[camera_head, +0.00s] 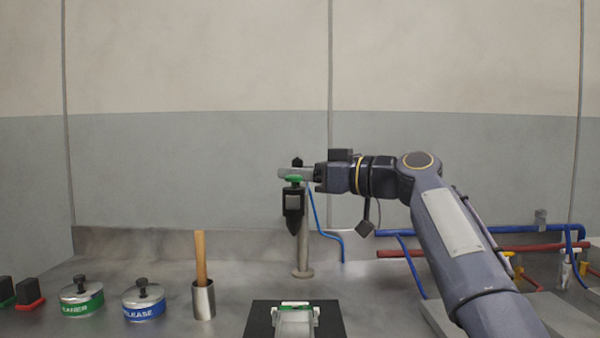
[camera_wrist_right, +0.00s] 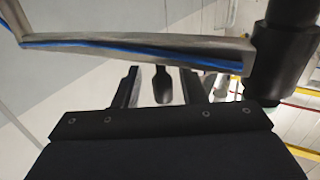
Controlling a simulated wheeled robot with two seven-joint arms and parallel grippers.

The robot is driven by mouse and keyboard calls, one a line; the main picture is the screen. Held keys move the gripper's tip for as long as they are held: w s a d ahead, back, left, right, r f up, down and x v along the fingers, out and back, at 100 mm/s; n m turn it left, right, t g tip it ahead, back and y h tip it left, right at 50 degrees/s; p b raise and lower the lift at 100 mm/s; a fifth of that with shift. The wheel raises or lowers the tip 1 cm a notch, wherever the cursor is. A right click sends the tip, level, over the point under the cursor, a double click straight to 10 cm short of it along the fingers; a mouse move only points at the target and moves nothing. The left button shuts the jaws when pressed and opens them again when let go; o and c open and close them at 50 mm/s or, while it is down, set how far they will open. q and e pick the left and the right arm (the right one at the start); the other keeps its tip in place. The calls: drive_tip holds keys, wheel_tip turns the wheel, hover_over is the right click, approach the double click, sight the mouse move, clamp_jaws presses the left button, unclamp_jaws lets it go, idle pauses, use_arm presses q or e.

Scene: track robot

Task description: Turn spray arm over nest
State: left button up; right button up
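The spray arm (camera_head: 294,173) is a grey bar on top of an upright post (camera_head: 303,245), with a green part and a dark pointed nozzle (camera_head: 293,208) hanging below. In the right wrist view the bar (camera_wrist_right: 140,52) carries a blue hose and meets a black cylinder (camera_wrist_right: 287,45). My right gripper (camera_head: 314,176) is at the bar, level with its top. Its fingers (camera_wrist_right: 158,88) stand apart, with a dark rounded piece (camera_wrist_right: 162,85) between them and gaps on both sides. The nest (camera_head: 257,322), a black plate holding a metal piece (camera_head: 295,320), lies in front of the post. My left gripper is out of view.
A green-labelled tin (camera_head: 82,300) and a blue-labelled tin (camera_head: 144,303) stand at left, beside a metal cup (camera_head: 203,301) with a wooden handle (camera_head: 200,255). Red and blue pipes (camera_head: 470,252) run behind my right arm.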

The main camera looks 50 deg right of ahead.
drive_tip(key=s+d+p, duration=0.1)
drive_tip(key=s, duration=0.6)
drive_tip(key=shift+s+d, duration=0.15)
drive_tip(key=shift+s, duration=0.15)
